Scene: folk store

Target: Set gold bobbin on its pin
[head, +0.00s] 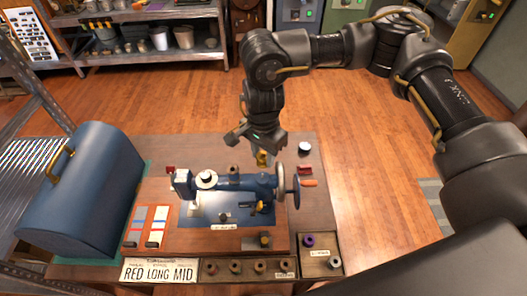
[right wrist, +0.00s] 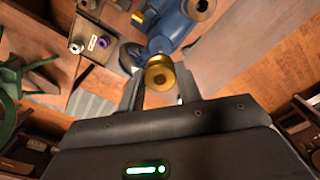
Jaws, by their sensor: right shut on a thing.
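My right gripper (head: 262,142) is shut on the gold bobbin (head: 262,158) and points down above the back right part of the blue sewing machine (head: 228,184). In the right wrist view the gold bobbin (right wrist: 160,72) sits between the two fingers (right wrist: 160,92), with the blue machine (right wrist: 172,28) beyond it. The bobbin appears held above the machine, apart from it. A brown round piece (head: 233,168) is on top of the machine's arm; it also shows in the right wrist view (right wrist: 198,7). I cannot make out the bobbin's pin. My left gripper is not in view.
A handwheel (head: 281,182) is at the machine's right end. A spool tray (head: 236,261) and a wooden box (head: 335,263) with a purple spool are at the table front. A sign (head: 160,271) reads RED LONG MID. A large blue case (head: 80,190) stands left.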

